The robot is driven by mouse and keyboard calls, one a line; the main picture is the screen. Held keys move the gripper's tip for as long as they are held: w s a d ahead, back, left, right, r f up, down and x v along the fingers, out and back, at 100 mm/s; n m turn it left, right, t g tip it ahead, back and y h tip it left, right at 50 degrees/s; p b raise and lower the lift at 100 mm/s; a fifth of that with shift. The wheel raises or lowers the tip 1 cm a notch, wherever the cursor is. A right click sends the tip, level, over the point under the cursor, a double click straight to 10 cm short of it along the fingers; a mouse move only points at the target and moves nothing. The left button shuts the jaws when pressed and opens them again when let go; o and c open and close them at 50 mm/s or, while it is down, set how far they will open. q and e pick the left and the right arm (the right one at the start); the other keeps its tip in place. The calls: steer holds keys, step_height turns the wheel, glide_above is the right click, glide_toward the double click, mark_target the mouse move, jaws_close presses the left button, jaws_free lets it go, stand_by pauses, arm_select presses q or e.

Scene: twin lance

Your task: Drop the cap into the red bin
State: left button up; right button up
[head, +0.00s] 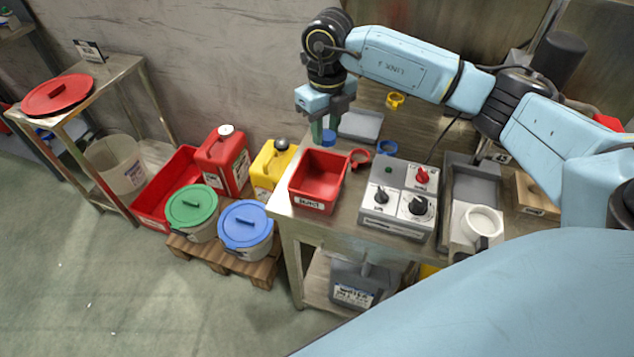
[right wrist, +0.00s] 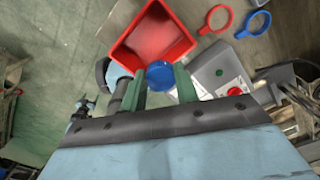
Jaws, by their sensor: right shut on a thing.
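My right gripper (head: 322,134) points down at the back edge of the red bin (head: 318,174) on the metal table. It is shut on a small blue cap (head: 329,137). The cap also shows in the right wrist view (right wrist: 160,74), held between the green fingers. In that view the open red bin (right wrist: 150,38) lies just beyond the cap, and the cap overlaps the bin's near corner in the picture. The bin looks empty where I can see inside. The exact height of the cap above the bin cannot be told. My left gripper is not in view.
Right of the bin are a red ring (head: 359,158), a blue ring (head: 387,147) and a grey control box (head: 399,197) with knobs. A grey tray (head: 361,125) lies behind. Lidded buckets (head: 246,226) and a yellow can (head: 270,166) stand left of the table.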

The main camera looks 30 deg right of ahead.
step_height(320, 180, down, 3)
steer(key=shift+r+b, duration=0.15)
steer(key=shift+b, duration=0.55)
steer(key=shift+f+b, duration=0.5)
steer(key=shift+f, duration=0.3)
steer(key=o, duration=0.6)
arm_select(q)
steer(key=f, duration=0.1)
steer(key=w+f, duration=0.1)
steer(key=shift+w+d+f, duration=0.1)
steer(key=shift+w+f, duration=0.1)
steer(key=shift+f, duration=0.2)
arm_select(e)
steer(key=o, duration=0.5)
steer(key=shift+r, duration=0.1)
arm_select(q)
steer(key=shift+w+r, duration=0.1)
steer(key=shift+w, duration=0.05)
arm_select(e)
step_height(320, 180, up, 13)
steer(key=shift+r, duration=0.15)
